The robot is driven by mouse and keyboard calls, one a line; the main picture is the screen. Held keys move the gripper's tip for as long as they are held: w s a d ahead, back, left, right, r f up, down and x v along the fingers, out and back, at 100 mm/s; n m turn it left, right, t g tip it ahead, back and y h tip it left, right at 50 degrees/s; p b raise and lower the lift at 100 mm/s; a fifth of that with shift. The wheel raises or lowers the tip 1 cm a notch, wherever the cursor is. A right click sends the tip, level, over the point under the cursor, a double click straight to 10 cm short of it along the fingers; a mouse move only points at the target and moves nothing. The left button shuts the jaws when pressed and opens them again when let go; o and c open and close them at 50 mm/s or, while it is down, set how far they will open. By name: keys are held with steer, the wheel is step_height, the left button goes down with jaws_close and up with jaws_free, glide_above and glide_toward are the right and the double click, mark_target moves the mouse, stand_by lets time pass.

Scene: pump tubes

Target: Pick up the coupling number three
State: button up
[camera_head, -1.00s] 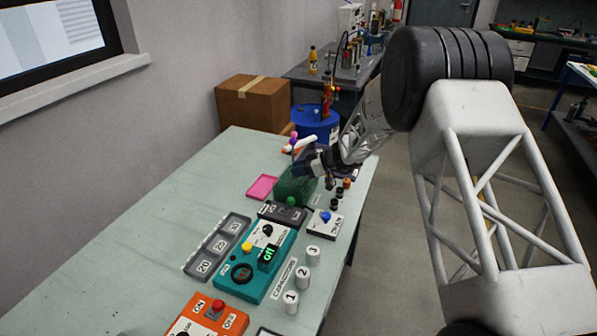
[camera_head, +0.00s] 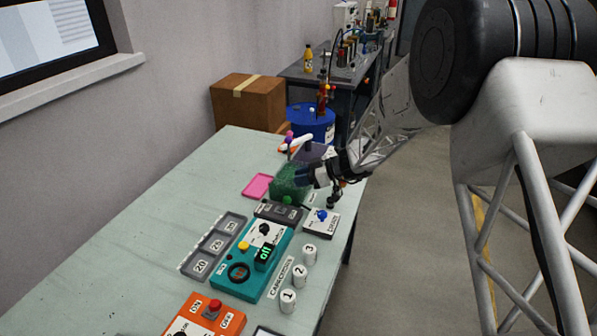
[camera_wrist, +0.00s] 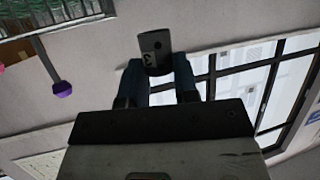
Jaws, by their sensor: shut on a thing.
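My gripper (camera_head: 303,178) is at the far end of the table, beside the green block (camera_head: 287,187). In the wrist view its two dark blue fingers (camera_wrist: 158,80) are shut on a small grey cylinder (camera_wrist: 156,45) marked with what looks like a 3, the coupling number three. The marked face and a dark hole on it are visible; its lower part is hidden between the fingers. In the head view the coupling cannot be made out. Small dark pieces (camera_head: 332,199) show below the wrist near the table's right edge.
A teal device (camera_head: 253,262), a grey slotted tray (camera_head: 214,246) and white numbered capacitors (camera_head: 301,275) stand nearer. A pink tray (camera_head: 258,186) lies left of the green block. A white box with a blue knob (camera_head: 321,222) sits right. The table's left side is clear.

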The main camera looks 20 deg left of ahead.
steer(key=shift+s+d+r, duration=0.1)
steer(key=shift+s+d, duration=0.4)
steer(key=shift+s, duration=0.25)
steer(key=shift+s+d+r, duration=0.1)
steer(key=shift+s+d, duration=0.4)
steer(key=shift+s, duration=0.25)
steer(key=shift+s+d+r, duration=0.1)
steer(key=shift+s+d, duration=0.4)
steer(key=shift+s, duration=0.25)
steer(key=w+d+f+m+t+h, duration=0.15)
steer(key=w+d+m+t, duration=0.35)
steer(key=w+d, duration=0.6)
steer(key=w+d+f+m+t, duration=0.2)
steer(key=w+d+m+t, duration=0.5)
steer(key=d, duration=0.6)
steer(key=w+d+f+m+t+h, duration=0.1)
steer(key=w+d+f+m+h, duration=0.1)
steer(key=d, duration=0.7)
steer(key=w+d+f+m+t+h, duration=0.1)
steer(key=w+d+t+h, duration=0.1)
steer(key=d, duration=0.7)
steer(key=w+d+f+m+t+h, duration=0.1)
steer(key=w+d+f+m+h, duration=0.1)
steer(key=d, duration=0.8)
steer(key=shift+w+f+m+h, duration=0.3)
steer(key=shift+f+h, duration=0.05)
steer(key=shift+h, duration=0.5)
steer(key=shift+a, duration=0.1)
